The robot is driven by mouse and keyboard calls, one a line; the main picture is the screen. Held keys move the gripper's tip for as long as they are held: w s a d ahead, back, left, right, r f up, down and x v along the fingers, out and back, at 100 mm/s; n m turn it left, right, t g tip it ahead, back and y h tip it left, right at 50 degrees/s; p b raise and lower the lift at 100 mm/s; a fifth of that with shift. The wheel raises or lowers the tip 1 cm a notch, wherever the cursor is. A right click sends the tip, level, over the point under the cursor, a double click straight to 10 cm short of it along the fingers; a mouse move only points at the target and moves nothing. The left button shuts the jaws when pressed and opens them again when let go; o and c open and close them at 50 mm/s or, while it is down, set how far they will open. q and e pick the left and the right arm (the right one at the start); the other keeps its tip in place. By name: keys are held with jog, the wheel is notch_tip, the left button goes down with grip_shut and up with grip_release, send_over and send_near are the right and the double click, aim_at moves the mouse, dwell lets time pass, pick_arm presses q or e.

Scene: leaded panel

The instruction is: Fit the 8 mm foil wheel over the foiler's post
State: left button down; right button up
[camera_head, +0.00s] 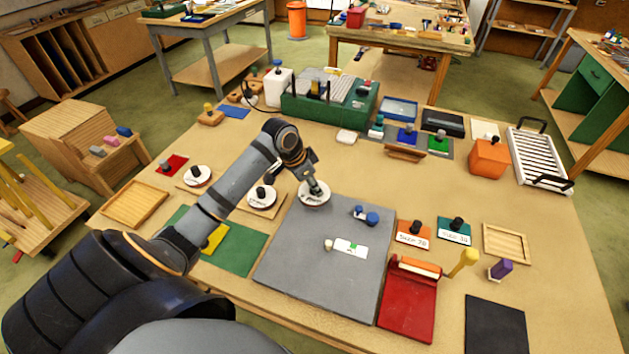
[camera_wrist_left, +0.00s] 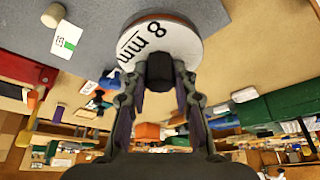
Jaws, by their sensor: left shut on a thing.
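My left gripper (camera_head: 314,190) is shut on the black knob of the 8 mm foil wheel (camera_head: 314,199), above the back left edge of the grey board. In the left wrist view the wheel (camera_wrist_left: 160,48) is a white disc with a brownish rim and "8 mm" written on it; the gripper's fingers (camera_wrist_left: 160,75) clasp its knob. I cannot tell surely which thing is the foiler, and I see no clear post. A small blue two-part object (camera_head: 366,215) stands on the board to the right of the wheel. My right gripper is not in view.
The grey board (camera_head: 310,265) also bears a white label card (camera_head: 351,248) and a pale peg (camera_head: 328,244). Similar white wheels (camera_head: 197,176) (camera_head: 262,197) lie to the left. A red stand (camera_head: 408,308) is at right. The board's lower left is clear.

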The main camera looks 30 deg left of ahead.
pick_arm(q)
notch_tip(320, 180, down, 4)
jog(key=shift+r+b, duration=0.25)
jog(key=shift+b, duration=0.35)
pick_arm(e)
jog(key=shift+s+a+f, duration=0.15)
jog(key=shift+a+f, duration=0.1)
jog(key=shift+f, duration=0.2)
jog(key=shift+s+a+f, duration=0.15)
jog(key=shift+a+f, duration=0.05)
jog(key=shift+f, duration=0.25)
pick_arm(q)
jog(key=shift+p, duration=0.4)
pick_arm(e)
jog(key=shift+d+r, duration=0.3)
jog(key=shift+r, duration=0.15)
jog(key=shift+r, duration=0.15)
pick_arm(q)
jog(key=shift+p, duration=0.45)
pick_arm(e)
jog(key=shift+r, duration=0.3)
